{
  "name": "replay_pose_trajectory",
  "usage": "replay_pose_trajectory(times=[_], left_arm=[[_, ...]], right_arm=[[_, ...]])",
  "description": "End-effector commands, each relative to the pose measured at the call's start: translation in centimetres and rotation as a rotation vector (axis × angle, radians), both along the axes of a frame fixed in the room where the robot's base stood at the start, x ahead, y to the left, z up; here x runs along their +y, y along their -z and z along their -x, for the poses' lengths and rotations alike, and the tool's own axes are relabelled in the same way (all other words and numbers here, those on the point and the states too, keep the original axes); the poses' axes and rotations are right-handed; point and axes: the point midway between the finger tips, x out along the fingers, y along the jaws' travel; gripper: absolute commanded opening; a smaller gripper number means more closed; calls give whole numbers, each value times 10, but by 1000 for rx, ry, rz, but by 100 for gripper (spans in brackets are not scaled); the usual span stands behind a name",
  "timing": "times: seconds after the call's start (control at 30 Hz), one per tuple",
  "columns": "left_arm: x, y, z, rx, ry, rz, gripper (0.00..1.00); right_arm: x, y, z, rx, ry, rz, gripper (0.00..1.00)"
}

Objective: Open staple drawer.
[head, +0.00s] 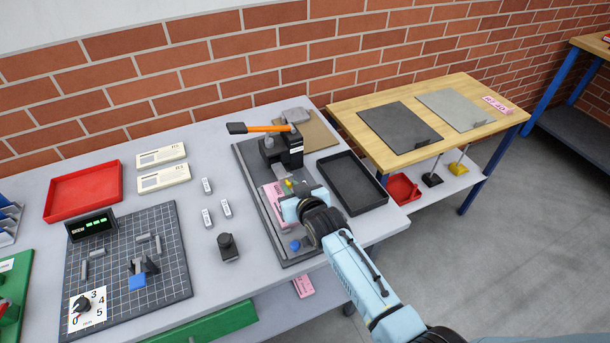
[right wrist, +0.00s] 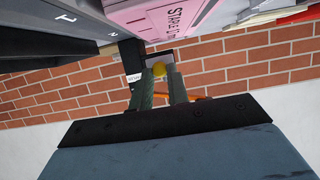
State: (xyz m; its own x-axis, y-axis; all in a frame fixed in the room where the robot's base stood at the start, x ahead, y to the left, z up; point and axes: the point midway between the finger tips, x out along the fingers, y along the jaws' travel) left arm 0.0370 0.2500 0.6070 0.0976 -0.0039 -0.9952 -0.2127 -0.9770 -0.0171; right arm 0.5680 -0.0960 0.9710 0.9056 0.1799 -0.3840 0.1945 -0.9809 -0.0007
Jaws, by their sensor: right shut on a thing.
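A black and grey stapler machine (head: 284,150) with an orange-handled lever stands on a dark base plate (head: 243,157). On its near part is a pink block (head: 273,193). Whether the drawer is out cannot be told. My left gripper is not in view.
A black tray (head: 372,205) lies right of the machine. A blue knob (head: 295,246) sits on the base plate's near end. A dark stamp-like object (head: 228,246) and several small boxes stand to the left. A gridded mat (head: 177,260) and red tray (head: 59,217) lie further left.

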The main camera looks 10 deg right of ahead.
Motion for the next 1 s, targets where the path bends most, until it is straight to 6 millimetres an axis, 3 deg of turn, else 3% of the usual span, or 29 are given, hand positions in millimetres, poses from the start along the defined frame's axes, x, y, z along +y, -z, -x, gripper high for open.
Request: replay_pose_trajectory(times=[0.27, 0.3, 0.43, 0.77, 1.0], left_arm=[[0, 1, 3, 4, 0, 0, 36], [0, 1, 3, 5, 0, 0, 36], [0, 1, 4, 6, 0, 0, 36], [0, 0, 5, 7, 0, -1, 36], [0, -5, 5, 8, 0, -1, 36]], right_arm=[[0, 1, 0, -1, -1, 2, 0], [0, 1, 0, -1, -1, 2, 22], [-1, 1, 0, -1, 1, 1, 38], [-2, 0, 2, -1, 2, 1, 38], [-6, -10, 25, 0, 1, 2, 38]])
